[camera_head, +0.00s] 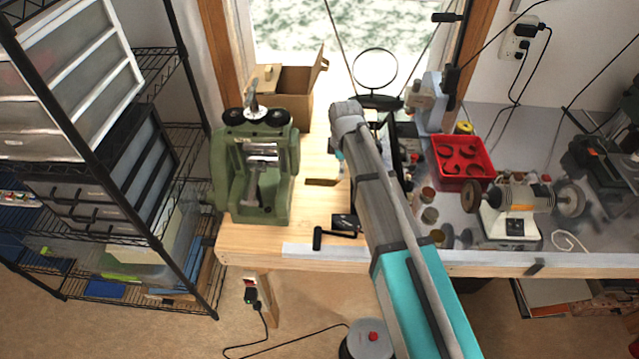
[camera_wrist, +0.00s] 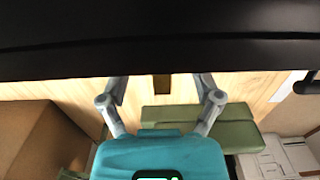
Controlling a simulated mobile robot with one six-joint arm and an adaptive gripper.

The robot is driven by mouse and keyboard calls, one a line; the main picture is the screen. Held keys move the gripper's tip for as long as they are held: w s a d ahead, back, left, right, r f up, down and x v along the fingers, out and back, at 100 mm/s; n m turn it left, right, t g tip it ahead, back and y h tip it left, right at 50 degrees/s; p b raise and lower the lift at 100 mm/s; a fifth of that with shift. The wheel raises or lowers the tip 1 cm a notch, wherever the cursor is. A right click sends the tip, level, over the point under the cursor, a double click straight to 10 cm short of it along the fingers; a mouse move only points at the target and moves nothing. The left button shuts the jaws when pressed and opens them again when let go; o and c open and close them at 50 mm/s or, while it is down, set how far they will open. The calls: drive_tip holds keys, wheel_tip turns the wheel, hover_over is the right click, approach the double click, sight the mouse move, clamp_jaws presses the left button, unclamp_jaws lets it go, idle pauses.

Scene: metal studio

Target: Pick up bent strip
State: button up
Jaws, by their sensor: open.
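The bent strip appears to be the small brown piece (camera_head: 322,182) lying on the wooden bench, right of the green rolling mill. In the wrist view a brown piece (camera_wrist: 162,86), likely the same strip, shows between my fingers, its far part hidden by a black band across the top. My gripper (camera_wrist: 160,80) is open, with one grey finger on each side of the piece and apart from it. The black band hides the fingertips. In the head view my gripper is mostly hidden behind my arm, just right of the strip.
The green rolling mill (camera_head: 240,190) stands left of the strip, a cardboard box (camera_head: 295,95) behind it. A hammer (camera_head: 335,233) and a small dark box (camera_head: 346,222) lie nearer the front edge. A black-rimmed magnifier (camera_head: 376,70) and red tray (camera_head: 462,162) stand farther right.

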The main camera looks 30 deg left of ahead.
sight(328, 183)
drive_tip(key=shift+f, duration=0.15)
drive_tip(key=shift+w+f+b, duration=0.1)
drive_tip(key=shift+f+b, duration=2.35)
drive_tip(key=shift+b, duration=0.2)
clamp_jaws()
